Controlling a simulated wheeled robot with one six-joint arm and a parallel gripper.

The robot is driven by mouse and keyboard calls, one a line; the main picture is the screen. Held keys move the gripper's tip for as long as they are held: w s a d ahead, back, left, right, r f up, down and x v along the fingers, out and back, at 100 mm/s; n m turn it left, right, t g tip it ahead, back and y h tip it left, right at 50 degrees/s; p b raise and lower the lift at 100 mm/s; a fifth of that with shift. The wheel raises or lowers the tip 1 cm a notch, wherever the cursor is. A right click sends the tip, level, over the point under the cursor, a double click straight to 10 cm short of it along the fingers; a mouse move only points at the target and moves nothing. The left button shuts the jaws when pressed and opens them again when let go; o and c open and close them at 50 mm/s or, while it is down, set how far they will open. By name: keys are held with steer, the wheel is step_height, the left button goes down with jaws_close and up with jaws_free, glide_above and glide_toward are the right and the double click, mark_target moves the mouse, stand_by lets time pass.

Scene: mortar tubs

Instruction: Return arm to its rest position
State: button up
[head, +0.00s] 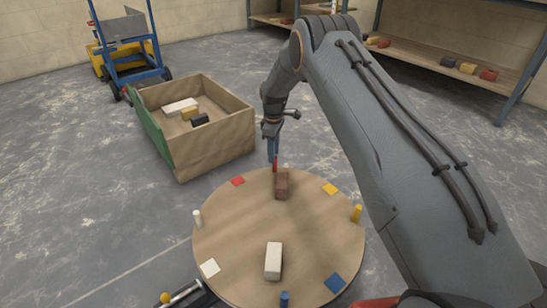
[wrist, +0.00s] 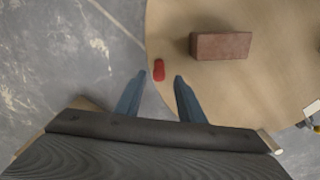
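My arm reaches out over a round wooden table in the head view, with my gripper (head: 272,150) pointing down at the table's far edge. In the wrist view my gripper (wrist: 162,79) has its two blue fingers apart with nothing held. A red peg (wrist: 159,70) shows just beyond and between the fingertips, clear of both sides; it also shows below the gripper in the head view (head: 276,165). A brown brick (head: 281,186) lies close by on the table, to the right of the fingers in the wrist view (wrist: 221,46).
The round table (head: 225,255) also bears a white block (head: 273,260), coloured squares, and white (head: 197,217), yellow (head: 356,213) and blue pegs. A wooden crate (head: 225,143) with several blocks stands behind left, near a blue cart (head: 130,55). Shelves (head: 430,58) stand at the back right.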

steer(key=shift+r+p, duration=0.35)
steer(key=shift+r, duration=1)
